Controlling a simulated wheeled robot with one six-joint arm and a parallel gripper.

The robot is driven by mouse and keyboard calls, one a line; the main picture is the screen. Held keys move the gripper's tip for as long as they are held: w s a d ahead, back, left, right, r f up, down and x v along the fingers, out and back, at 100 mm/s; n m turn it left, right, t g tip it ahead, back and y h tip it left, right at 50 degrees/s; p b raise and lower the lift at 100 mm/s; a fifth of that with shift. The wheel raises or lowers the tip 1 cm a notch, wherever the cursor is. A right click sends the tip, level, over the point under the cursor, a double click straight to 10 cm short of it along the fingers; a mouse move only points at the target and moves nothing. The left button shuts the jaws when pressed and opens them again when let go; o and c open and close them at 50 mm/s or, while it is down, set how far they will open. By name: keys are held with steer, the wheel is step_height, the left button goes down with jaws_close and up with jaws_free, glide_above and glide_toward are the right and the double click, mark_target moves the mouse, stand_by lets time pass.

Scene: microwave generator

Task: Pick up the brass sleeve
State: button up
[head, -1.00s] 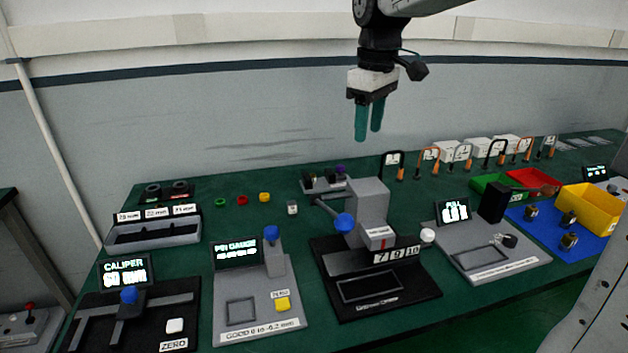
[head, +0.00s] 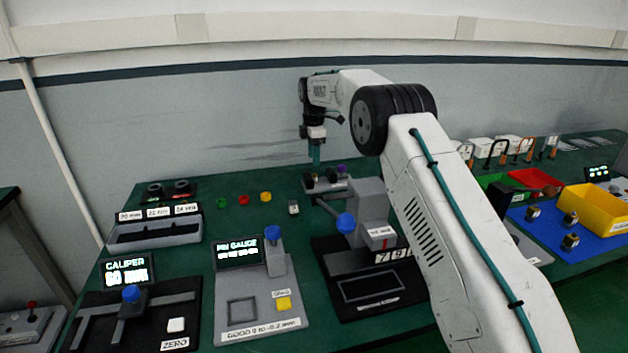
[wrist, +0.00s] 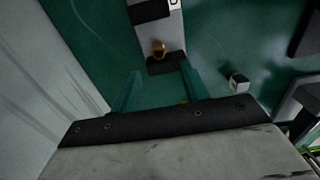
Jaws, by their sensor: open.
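A small brass-coloured piece (wrist: 159,48), which looks like the brass sleeve, sits at a black block (wrist: 165,64) on a narrow grey stand (wrist: 172,32) in the wrist view. In the head view the grey stand (head: 340,186) is at the back of the bench; I cannot make out the brass piece there. My gripper (head: 315,160) points down above the left part of this stand, fingers apart. In the wrist view my gripper (wrist: 160,82) is open and empty, and the brass piece shows beyond and between its teal fingertips. The height gap is hard to judge.
A grey press (head: 370,205) with a blue-knobbed lever stands in front of the stand. A small white block (head: 293,207) and green, red and yellow rings (head: 244,200) lie to the left. The PIN gauge station (head: 262,295) is nearer the front.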

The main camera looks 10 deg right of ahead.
mark_target(314, 175)
step_height(314, 175, down, 7)
steer(key=shift+d+f, duration=0.1)
steer(key=shift+f, duration=0.1)
jaws_close()
